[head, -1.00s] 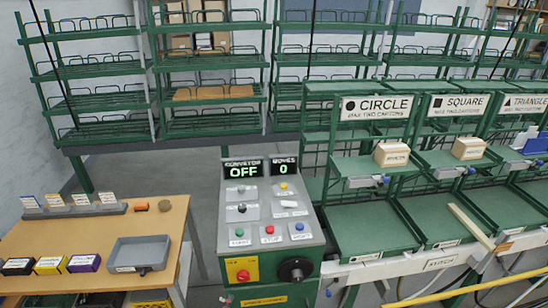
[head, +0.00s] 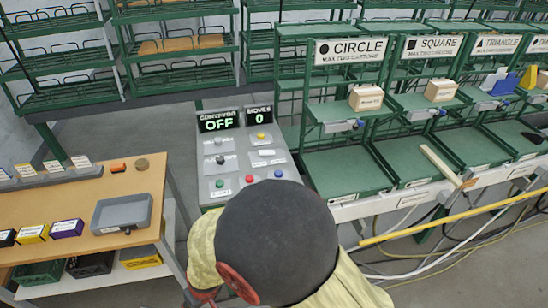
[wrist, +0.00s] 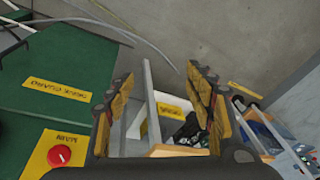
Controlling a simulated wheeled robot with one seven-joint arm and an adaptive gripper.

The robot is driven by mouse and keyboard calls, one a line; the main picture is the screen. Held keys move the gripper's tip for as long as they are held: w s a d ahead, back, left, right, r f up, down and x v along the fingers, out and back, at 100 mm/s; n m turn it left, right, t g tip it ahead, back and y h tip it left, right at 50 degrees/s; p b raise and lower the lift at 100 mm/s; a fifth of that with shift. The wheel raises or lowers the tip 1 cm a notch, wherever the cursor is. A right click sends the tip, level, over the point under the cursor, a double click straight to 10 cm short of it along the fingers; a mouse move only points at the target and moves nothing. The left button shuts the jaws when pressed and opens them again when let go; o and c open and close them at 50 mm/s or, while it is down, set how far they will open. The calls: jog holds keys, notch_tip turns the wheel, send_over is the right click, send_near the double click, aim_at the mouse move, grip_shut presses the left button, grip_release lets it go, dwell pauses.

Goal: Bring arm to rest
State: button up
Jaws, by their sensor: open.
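My arm shows at the bottom centre of the head view as a dark rounded joint (head: 278,240) with a yellow cover. It hides the lower part of the control panel (head: 240,150). My gripper is not visible in the head view. In the wrist view my gripper (wrist: 160,82) has its two yellow-and-black fingers spread apart, with nothing held between them. Beyond the fingers are a grey post, a yellow label and part of a shelf or table. A red knob (wrist: 60,155) on a yellow plate and a green surface (wrist: 60,70) lie at the left of the wrist view.
Green bays with CIRCLE (head: 347,50) and SQUARE (head: 434,46) signs stand at the right, some holding cartons. The panel display (head: 219,122) reads OFF. A yellow rail (head: 450,217) crosses at lower right.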

jog(key=s+d+r+m+t+h, duration=0.1)
jog(key=d+r+m, duration=0.3)
jog(key=d+r, duration=1.3)
jog(key=s+d+r+m+t+h, duration=0.1)
jog(key=d+r+m+t, duration=0.2)
jog(key=d+r, duration=1.5)
jog(key=d+m, duration=0.1)
jog(key=d, duration=0.5)
jog(key=shift+m+t+h, duration=0.3)
jog(key=shift+t+h, duration=0.1)
